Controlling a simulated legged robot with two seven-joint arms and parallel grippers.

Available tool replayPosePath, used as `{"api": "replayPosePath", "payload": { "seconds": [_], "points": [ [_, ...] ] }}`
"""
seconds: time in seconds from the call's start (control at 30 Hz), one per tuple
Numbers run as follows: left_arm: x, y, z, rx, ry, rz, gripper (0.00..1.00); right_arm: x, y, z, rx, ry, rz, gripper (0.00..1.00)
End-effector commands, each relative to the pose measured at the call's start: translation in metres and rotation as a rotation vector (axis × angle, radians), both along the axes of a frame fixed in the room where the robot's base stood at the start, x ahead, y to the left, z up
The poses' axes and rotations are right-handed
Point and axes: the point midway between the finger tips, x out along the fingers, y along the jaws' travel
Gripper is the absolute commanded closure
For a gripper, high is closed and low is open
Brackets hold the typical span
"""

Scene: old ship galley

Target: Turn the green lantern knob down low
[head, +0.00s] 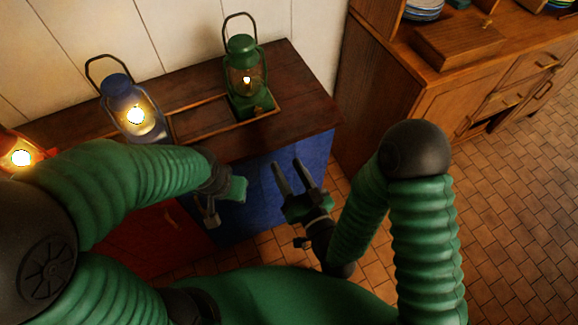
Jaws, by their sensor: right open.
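The green lantern (244,52) stands upright at the right end of the dark wooden counter, with a small bright flame behind its glass. A small brass-coloured part, apparently its knob (259,109), shows low at its front; its setting is too small to tell. My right gripper (287,162) is open and empty, in front of the blue cabinet front and below the lantern, touching nothing. My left gripper (212,220) is left of it, in front of the cabinet and apart from the lantern. Its fingers are too unclear to tell open from shut.
A lit blue lantern (117,86) and a lit red lantern (12,142) stand further left. A low wooden frame (206,102) lies on the counter around the green lantern's base. A wooden cupboard (437,92) stands at right. The tiled floor (515,190) is clear.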

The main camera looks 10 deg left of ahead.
Motion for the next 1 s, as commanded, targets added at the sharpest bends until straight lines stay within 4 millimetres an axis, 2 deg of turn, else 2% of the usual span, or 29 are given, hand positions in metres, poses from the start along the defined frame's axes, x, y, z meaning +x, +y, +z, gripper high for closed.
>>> {"api": "replayPosePath", "payload": {
  "seconds": [0.13,0.3,0.4,0.5,0.67,1.0],
  "points": [
    [0.0,0.0,0.005,0.0,0.001,0.0,0.64,0.002,0.004,0.006,-0.031,-0.004,0.007,0.53],
    [0.0,0.0,0.037,0.0,0.0,0.0,0.64,0.016,0.02,0.049,-0.33,-0.015,0.036,0.53],
    [0.0,0.0,0.051,0.0,0.0,0.0,0.64,0.019,0.021,0.071,-0.494,0.01,0.043,0.53],
    [0.0,0.0,0.055,0.0,0.0,0.0,0.64,0.018,0.02,0.081,-0.58,0.038,0.05,0.53],
    [0.0,0.0,0.048,0.0,0.0,0.0,0.64,0.025,0.024,0.07,-0.607,0.056,0.055,0.53],
    [0.0,0.0,0.023,0.0,0.0,0.0,0.64,0.09,0.065,0.036,-0.603,0.054,0.054,0.53]
  ]
}}
